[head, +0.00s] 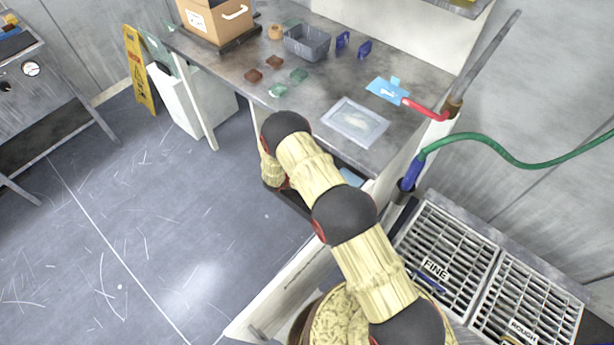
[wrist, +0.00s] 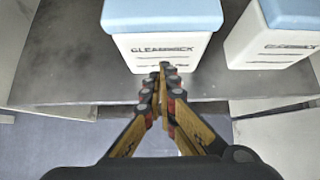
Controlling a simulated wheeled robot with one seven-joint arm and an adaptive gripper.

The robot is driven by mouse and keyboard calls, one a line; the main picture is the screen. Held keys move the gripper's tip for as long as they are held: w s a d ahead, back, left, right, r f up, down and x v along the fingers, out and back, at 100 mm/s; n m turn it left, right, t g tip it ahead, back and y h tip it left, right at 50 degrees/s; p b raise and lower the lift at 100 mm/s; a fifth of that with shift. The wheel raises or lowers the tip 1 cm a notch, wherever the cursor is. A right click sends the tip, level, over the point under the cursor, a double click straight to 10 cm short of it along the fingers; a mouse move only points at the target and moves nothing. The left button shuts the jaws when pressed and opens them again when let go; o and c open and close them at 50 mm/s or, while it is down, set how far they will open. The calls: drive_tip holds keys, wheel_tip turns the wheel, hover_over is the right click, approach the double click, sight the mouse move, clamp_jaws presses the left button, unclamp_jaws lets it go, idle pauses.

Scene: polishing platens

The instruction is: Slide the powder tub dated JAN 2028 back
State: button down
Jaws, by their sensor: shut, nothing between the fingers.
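Two white powder tubs with blue lids stand on a grey shelf in the wrist view, the left tub (wrist: 165,45) near the middle and the right tub (wrist: 275,42) at the upper right. Their fronts carry a dark brand word and smaller lines; I cannot read a date on either. My gripper (wrist: 163,70) is shut and empty, its fingertips at the lower front of the left tub. I cannot tell whether they touch it. In the head view my arm reaches down to the shelf under the bench top, and the fingers are hidden.
The shelf's front edge (wrist: 60,104) runs below the tubs, with a gap between them. Above is the bench top (head: 325,85) with a grey bin (head: 307,42), a cardboard box (head: 215,18) and a clear flat tray (head: 355,122). Metal grates (head: 448,255) stand right.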

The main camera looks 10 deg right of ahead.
drive_tip(key=w+d+b, duration=0.1)
drive_tip(key=w+d, duration=0.1)
drive_tip(key=d, duration=0.1)
drive_tip(key=w+d+b, duration=0.1)
drive_tip(key=w+d, duration=0.1)
drive_tip(key=w+d+b, duration=0.2)
drive_tip(key=d, duration=0.1)
drive_tip(key=shift+w+d+f, duration=0.15)
drive_tip(key=shift+d, duration=0.2)
drive_tip(key=shift+w+d, duration=0.2)
